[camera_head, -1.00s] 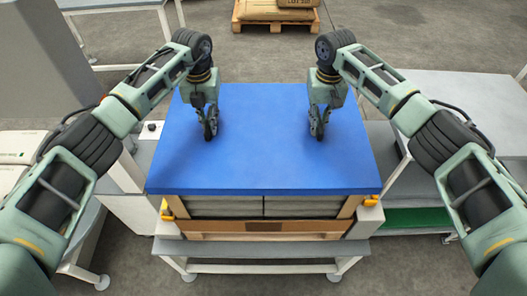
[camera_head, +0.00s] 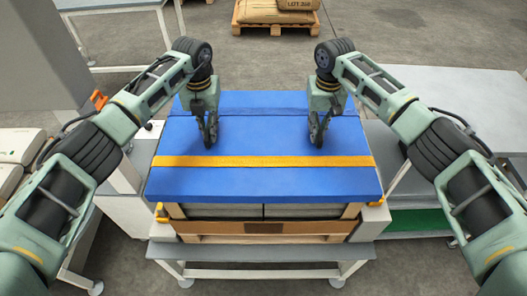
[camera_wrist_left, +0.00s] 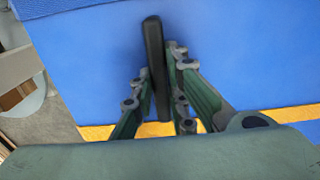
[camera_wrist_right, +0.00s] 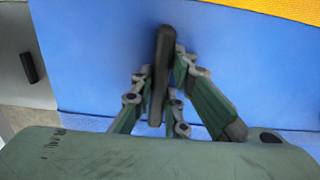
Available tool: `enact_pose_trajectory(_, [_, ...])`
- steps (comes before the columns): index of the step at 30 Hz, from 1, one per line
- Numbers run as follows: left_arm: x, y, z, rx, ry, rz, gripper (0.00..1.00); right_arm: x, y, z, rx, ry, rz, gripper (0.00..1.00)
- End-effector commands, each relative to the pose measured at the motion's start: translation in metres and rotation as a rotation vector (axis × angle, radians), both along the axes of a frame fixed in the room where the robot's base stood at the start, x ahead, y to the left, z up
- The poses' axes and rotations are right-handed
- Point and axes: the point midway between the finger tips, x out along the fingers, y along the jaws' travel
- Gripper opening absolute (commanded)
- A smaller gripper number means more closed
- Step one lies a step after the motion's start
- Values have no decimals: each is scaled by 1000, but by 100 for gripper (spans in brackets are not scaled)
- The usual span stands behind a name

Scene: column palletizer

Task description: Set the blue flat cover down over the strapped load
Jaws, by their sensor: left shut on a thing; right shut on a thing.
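The blue flat cover (camera_head: 262,187) lies level on top of the load (camera_head: 230,211), with its front edge overhanging. A yellow-orange strap (camera_head: 262,161) runs across the blue top from left to right, and a darker blue band crosses further back. My left gripper (camera_head: 210,138) is shut on a dark upright grip (camera_wrist_left: 153,60) on the cover's left half. My right gripper (camera_head: 316,138) is shut on a matching dark grip (camera_wrist_right: 160,65) on the right half. Whether the cover touches the load all round is hidden.
The load stands on a wooden pallet (camera_head: 265,238) on a grey table (camera_head: 262,252). A light bench (camera_head: 455,110) with a green surface (camera_head: 415,221) is to the right. White boxes (camera_head: 20,145) stand at left. A pallet with sacks (camera_head: 275,20) is far behind.

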Motion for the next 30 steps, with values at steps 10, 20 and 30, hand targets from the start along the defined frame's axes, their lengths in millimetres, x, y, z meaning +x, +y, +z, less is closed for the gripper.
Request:
enact_pose_trajectory(10, [0,3,-11,5,1,4,27,0,-3,-11,-5,0,-4,27])
enact_pose_trajectory(20, [0,1,-10,1,0,1,33,0,-1,-10,-1,0,-1,33])
enact_pose_trajectory(30, [1,1,33,2,-5,1,33,0,0,-10,0,0,0,33])
